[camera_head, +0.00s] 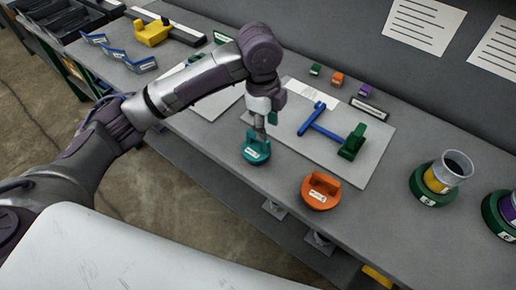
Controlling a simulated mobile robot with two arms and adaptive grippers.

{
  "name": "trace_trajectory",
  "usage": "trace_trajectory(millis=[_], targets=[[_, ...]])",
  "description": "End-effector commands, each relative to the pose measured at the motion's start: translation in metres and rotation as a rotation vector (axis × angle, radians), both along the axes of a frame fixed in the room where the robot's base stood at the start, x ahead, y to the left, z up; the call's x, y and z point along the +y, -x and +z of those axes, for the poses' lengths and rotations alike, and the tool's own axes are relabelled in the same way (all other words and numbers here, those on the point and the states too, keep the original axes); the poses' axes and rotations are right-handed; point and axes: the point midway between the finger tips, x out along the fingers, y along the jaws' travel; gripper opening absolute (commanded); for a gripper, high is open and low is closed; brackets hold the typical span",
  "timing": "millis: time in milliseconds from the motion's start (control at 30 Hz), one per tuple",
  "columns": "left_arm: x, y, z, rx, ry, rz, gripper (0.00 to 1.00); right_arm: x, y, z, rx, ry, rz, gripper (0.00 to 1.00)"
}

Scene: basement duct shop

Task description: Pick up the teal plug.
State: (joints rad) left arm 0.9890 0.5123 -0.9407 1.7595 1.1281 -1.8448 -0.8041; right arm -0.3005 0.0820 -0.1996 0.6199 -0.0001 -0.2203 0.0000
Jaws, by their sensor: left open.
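The teal plug (256,150) is a round disc with a raised grip and a white label. It sits on the grey workbench (400,235) near its front edge, in the head view. My left gripper (259,133) points down right above the teal plug. It is open, and its fingertips are at or very near the plug's raised grip. I cannot tell whether they touch it. My right gripper is not in view.
An orange plug (321,191) sits right of the teal one. Green-ringed cups (437,180) stand at the right. The bench's front right is clear.

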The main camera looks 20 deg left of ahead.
Motion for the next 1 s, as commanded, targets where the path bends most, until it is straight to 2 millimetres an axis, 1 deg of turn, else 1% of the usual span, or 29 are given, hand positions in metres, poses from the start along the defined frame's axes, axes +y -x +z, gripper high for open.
trace_trajectory(millis=[33,100,200,300,367,600,700,867,1000], targets=[[0.011,-0.008,0.017,-0.001,-0.033,-0.027,0.46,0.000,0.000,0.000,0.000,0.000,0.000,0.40],[0.022,-0.014,0.034,0.009,-0.062,-0.060,0.46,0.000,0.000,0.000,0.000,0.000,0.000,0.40],[0.032,-0.017,0.049,0.022,-0.085,-0.089,0.46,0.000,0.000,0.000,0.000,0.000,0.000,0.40],[0.036,-0.018,0.050,0.031,-0.094,-0.100,0.46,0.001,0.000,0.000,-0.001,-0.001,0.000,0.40],[0.037,-0.018,0.044,0.034,-0.096,-0.102,0.46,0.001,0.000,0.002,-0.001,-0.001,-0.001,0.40],[0.036,-0.017,-0.003,0.033,-0.094,-0.103,0.46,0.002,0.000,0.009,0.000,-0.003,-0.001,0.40],[0.035,-0.018,-0.018,0.032,-0.093,-0.101,0.46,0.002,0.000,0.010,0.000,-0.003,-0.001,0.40],[0.035,-0.018,-0.031,0.030,-0.092,-0.101,0.46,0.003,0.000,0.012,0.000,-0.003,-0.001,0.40],[0.033,-0.018,-0.042,0.031,-0.093,-0.101,0.46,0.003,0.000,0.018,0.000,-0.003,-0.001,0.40]])
